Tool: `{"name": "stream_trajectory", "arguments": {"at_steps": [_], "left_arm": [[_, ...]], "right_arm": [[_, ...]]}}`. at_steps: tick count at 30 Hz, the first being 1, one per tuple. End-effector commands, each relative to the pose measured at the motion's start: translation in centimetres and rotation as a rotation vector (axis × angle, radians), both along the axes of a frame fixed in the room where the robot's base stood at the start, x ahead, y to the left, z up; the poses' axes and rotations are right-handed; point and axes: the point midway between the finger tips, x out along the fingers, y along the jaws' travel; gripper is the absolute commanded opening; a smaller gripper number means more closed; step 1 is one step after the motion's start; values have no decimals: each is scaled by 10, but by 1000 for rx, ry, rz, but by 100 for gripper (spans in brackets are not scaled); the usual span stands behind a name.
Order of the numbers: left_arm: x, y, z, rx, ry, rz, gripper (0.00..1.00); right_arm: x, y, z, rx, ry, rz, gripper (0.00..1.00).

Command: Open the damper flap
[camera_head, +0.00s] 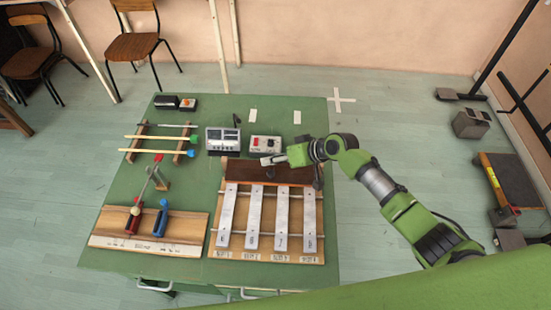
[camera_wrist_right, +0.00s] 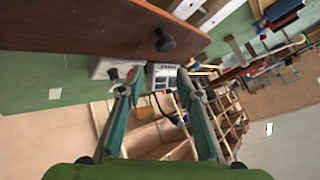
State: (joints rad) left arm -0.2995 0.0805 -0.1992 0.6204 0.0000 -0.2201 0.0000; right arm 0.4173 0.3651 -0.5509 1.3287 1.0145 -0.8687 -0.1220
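The damper flap (camera_head: 245,172) is a dark brown board across the back of the metal bar instrument. In the right wrist view the brown flap (camera_wrist_right: 80,35) fills the upper left, with a black knob (camera_wrist_right: 165,43) on its face near the edge. My right gripper (camera_head: 268,160) reaches in from the right, above the flap's back edge. In the wrist view my right gripper (camera_wrist_right: 159,78) has its fingers spread with nothing held between them; the knob is beyond the tips. I cannot tell the flap's exact tilt. My left gripper is not in view.
Several metal bars (camera_head: 254,218) lie in front of the flap. A control box (camera_head: 265,144) and a meter box (camera_head: 222,140) stand close behind it. Mallets (camera_head: 160,138) lie on a rack at left, and a wooden tool holder (camera_head: 185,228) stands front left on the green table (camera_head: 190,175).

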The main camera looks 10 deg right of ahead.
Motion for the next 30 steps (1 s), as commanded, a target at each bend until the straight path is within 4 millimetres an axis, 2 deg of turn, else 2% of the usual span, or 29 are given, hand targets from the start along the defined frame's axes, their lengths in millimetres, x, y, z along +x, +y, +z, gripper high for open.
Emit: {"name": "stream_trajectory", "arguments": {"at_steps": [8,22,30], "left_arm": [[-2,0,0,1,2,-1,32],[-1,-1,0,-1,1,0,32],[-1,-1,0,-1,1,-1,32]], "right_arm": [[-7,-11,12,-1,-2,0,32],[-44,-61,71,-2,-1,0,32],[-52,-70,83,0,1,0,32]]}}
